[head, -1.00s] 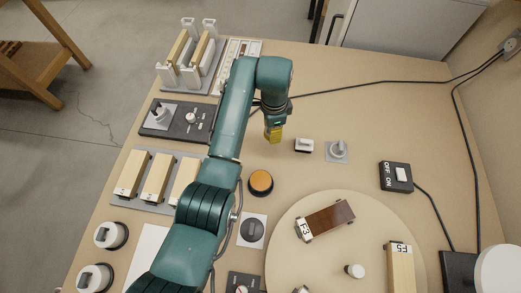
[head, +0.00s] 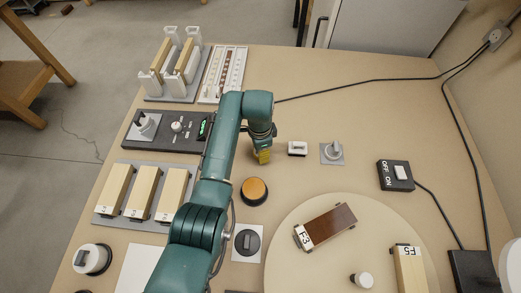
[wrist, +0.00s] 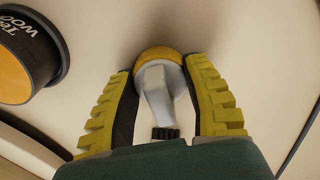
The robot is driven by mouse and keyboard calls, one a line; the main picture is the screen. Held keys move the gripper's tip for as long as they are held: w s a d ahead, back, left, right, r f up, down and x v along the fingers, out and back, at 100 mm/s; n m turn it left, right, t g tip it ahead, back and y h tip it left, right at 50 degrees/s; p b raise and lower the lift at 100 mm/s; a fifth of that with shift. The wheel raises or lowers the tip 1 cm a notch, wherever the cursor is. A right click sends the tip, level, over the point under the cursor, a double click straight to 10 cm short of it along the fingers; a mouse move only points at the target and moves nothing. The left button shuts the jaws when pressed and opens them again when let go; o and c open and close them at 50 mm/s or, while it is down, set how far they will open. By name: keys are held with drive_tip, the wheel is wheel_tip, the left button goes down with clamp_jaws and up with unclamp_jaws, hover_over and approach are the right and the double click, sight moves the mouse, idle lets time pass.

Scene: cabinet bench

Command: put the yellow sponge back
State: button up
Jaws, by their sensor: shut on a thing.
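My gripper (head: 264,158) hangs over the bench, left of a small white switch and above the orange-topped round black holder in the picture. In the wrist view, its yellow ribbed fingers (wrist: 160,78) are shut around a pale grey handle (wrist: 154,88). A round yellow piece, which looks like the yellow sponge (wrist: 158,54), shows at the handle's far end. In the head view I cannot tell the sponge from the yellow fingers. I cannot tell whether it touches the bench.
The orange-topped black holder (head: 254,191) is close by; its lettering is partly cut off in the wrist view (wrist: 30,55). A white switch (head: 297,148) and a grey knob (head: 332,152) stand to the right. A round board (head: 290,230) carries wooden blocks.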

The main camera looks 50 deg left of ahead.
drive_tip(key=o, duration=1)
wheel_tip(320, 180, up, 12)
drive_tip(key=p, duration=0.5)
drive_tip(key=shift+s+r, duration=0.1)
drive_tip(key=shift+r, duration=0.05)
